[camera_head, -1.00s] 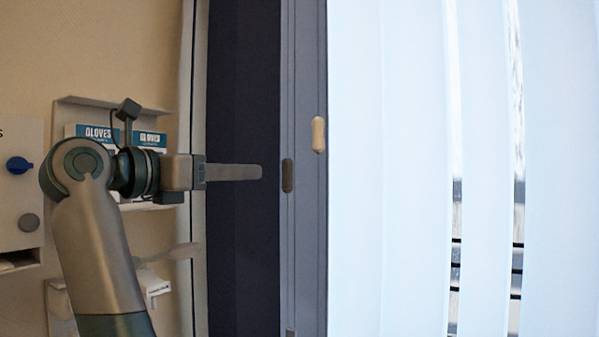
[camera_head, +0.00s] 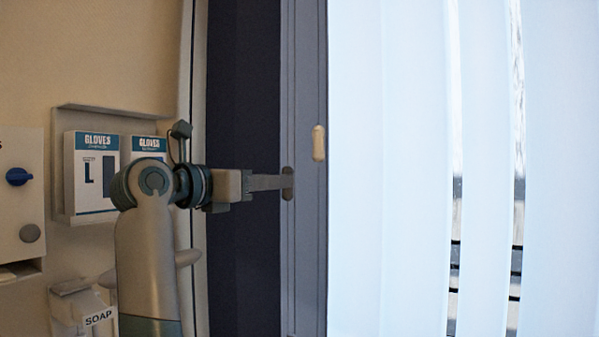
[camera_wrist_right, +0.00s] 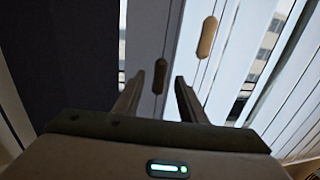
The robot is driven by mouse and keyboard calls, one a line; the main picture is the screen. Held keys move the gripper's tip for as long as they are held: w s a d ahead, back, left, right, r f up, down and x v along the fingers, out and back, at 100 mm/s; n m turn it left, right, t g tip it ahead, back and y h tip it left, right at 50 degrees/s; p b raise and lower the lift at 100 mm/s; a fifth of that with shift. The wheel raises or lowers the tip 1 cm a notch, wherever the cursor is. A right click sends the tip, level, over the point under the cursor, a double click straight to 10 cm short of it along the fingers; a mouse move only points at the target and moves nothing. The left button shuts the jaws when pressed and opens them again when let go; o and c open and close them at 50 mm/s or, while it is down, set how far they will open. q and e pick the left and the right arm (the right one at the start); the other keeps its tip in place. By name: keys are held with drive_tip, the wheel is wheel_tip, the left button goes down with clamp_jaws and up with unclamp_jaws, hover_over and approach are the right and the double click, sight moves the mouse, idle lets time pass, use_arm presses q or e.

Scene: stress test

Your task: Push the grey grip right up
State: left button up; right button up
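The grey grip (camera_head: 288,171) is a dark grey-brown oval on a narrow upright grey strip at the frame's edge. In the head view it sits lower and left of a cream oval grip (camera_head: 318,143). My right gripper (camera_head: 283,182) reaches in from the left, level with the grey grip, and its finger hides the grip's middle. In the right wrist view my right gripper (camera_wrist_right: 158,94) is open. The grey grip (camera_wrist_right: 160,76) shows in line with the gap, just beyond the fingertips; contact cannot be told. My left gripper is not in view.
White vertical blinds (camera_head: 400,180) fill the right side. A dark panel (camera_head: 243,100) stands left of the strip. A glove holder (camera_head: 95,170), a wall box with a blue knob (camera_head: 17,177) and a soap dispenser (camera_head: 82,305) are on the left wall.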

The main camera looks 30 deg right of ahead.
drive_tip(key=p+x, duration=0.4)
drive_tip(key=x, duration=0.5)
drive_tip(key=shift+d, duration=0.25)
drive_tip(key=shift+w, duration=0.1)
clamp_jaws()
drive_tip(key=shift+r, duration=0.1)
